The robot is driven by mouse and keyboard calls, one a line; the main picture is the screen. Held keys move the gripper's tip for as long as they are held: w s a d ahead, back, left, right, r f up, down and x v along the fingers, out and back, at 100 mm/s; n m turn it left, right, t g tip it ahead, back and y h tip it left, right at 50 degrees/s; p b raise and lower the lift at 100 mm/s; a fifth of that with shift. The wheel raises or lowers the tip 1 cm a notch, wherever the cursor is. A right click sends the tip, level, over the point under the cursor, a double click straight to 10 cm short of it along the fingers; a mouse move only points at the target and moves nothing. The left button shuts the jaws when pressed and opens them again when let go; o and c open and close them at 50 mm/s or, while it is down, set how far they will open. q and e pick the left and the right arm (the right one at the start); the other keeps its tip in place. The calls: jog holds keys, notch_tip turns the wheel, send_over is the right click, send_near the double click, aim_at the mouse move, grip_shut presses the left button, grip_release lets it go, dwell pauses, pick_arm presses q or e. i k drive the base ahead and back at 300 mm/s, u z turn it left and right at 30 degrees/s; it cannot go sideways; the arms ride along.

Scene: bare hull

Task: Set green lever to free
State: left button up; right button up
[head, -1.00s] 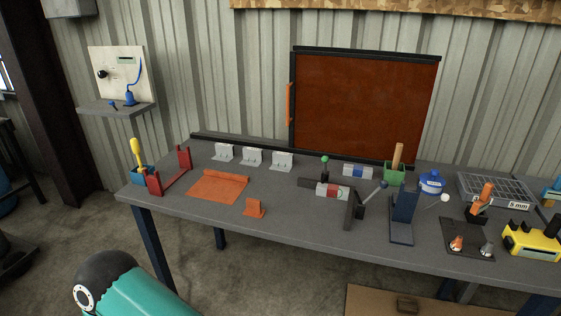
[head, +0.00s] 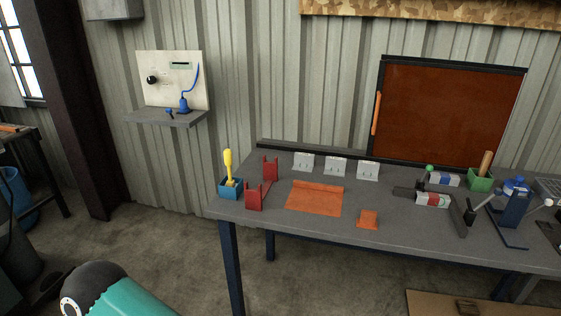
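A small lever with a green knob (head: 429,168) stands near the back of the workbench, at the right of the head view. Its stem is short and looks about upright. Its base is partly hidden behind a grey block with a red band (head: 433,200), and any position marks are too small to read. Neither of my grippers is in view. A teal and black link at the lower left, which looks like part of my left arm, shows without its gripper.
The grey workbench (head: 345,234) holds a red cradle (head: 254,195), orange mat (head: 314,203), white brackets (head: 335,167), green holder (head: 480,180) and a black lever (head: 479,208) close right of the green one. A wall shelf (head: 165,118) is at left.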

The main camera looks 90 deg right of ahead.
aim_at(429, 167)
jog(key=u, duration=0.35)
jog(key=i, duration=0.45)
jog(key=z, duration=2.4)
jog(key=i, duration=0.3)
jog(key=z, duration=2.4)
jog(key=k, duration=0.3)
jog(key=z, duration=0.45)
jog(key=i, duration=1.35)
jog(key=u, duration=0.5)
